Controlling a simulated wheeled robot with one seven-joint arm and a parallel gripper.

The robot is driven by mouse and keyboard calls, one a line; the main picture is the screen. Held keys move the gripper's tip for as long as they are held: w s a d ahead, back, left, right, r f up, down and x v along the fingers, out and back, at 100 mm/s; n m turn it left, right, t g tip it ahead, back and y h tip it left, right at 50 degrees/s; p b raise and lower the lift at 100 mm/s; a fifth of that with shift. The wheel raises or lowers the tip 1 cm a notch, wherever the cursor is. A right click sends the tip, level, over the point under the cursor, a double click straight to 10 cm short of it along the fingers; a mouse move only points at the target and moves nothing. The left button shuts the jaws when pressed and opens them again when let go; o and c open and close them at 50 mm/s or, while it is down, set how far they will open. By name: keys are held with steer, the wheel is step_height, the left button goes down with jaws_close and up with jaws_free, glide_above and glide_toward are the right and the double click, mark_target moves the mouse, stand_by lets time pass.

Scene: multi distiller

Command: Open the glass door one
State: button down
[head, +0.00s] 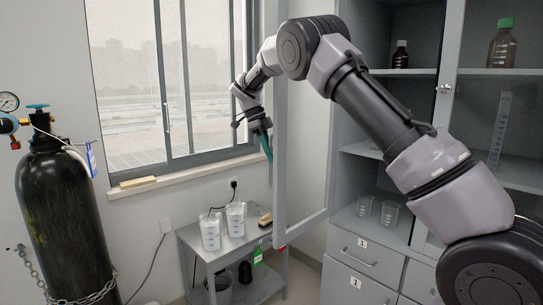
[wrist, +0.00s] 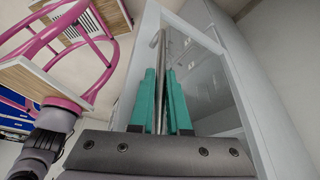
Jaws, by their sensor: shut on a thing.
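The glass door (head: 279,190) at the cabinet's left side stands swung out, away from the open left section. My gripper (head: 266,145) is at the door's outer edge, at its handle. In the wrist view my gripper's teal fingers (wrist: 161,105) are shut on the metal bar handle (wrist: 160,45), one on each side of it. The door's pale frame and its glass lie behind the fingers there. In the head view the fingers are small and the grip is hard to make out.
The grey cabinet (head: 340,222) holds bottles and beakers; its right glass door (head: 451,60) is shut. A small metal table (head: 238,256) with beakers stands below the door's outer edge. A black gas cylinder (head: 62,215) stands at the left. A window (head: 130,90) is behind.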

stand_by(0.3)
steer(key=c, duration=0.9)
jaws_free()
steer(key=v, duration=1)
steer(key=shift+w+a+r, duration=0.15)
steer(key=shift+r, duration=0.2)
